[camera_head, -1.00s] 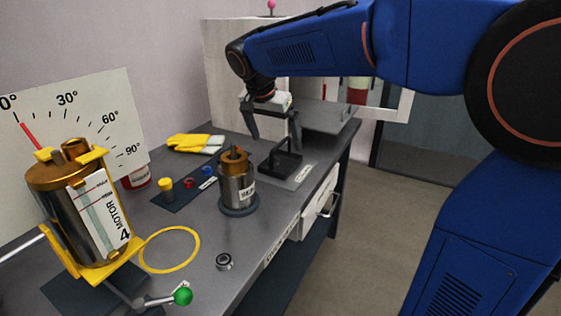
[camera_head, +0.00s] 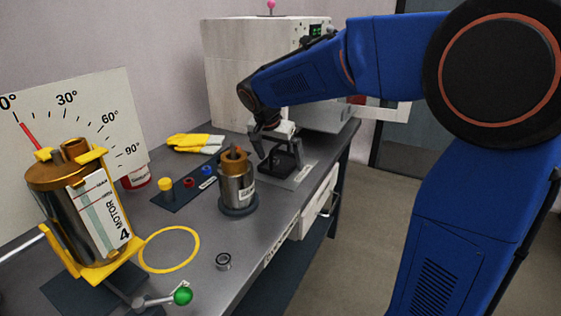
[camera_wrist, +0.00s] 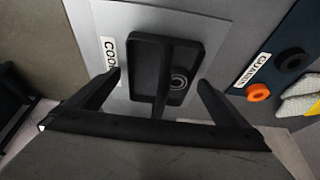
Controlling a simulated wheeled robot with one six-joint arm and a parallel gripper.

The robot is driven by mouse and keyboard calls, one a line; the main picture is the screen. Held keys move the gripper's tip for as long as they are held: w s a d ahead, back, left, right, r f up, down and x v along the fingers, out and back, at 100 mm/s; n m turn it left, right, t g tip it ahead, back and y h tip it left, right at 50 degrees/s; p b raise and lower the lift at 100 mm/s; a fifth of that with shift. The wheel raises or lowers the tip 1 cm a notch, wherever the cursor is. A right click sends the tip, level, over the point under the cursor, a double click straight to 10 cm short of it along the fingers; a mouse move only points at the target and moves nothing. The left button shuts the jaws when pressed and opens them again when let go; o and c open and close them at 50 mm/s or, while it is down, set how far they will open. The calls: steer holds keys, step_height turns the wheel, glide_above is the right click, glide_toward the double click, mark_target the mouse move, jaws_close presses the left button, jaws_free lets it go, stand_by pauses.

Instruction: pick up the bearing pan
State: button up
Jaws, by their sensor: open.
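The bearing pan (camera_head: 292,166) is a black rectangular tray on a grey plate at the far end of the bench. In the wrist view the pan (camera_wrist: 143,60) has a dark upright handle rising toward the camera, and a small metal ring, apparently a bearing (camera_wrist: 179,82), lies inside it. My gripper (camera_head: 277,153) is open and low over the pan. In the wrist view its fingers (camera_wrist: 160,80) stand apart, one on each side of the handle. I cannot tell whether either finger touches it. My gripper partly hides the pan in the head view.
A white box machine (camera_head: 245,75) stands behind the pan. A steel pump body with a copper top (camera_head: 238,185) stands nearby. Blue, red and yellow parts lie on a dark mat (camera_head: 172,200); gloves (camera_head: 195,142) lie behind. A loose bearing (camera_head: 223,261) and yellow ring (camera_head: 168,268) are nearer.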

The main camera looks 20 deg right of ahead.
steer(key=c, duration=1.4)
steer(key=shift+o, duration=0.2)
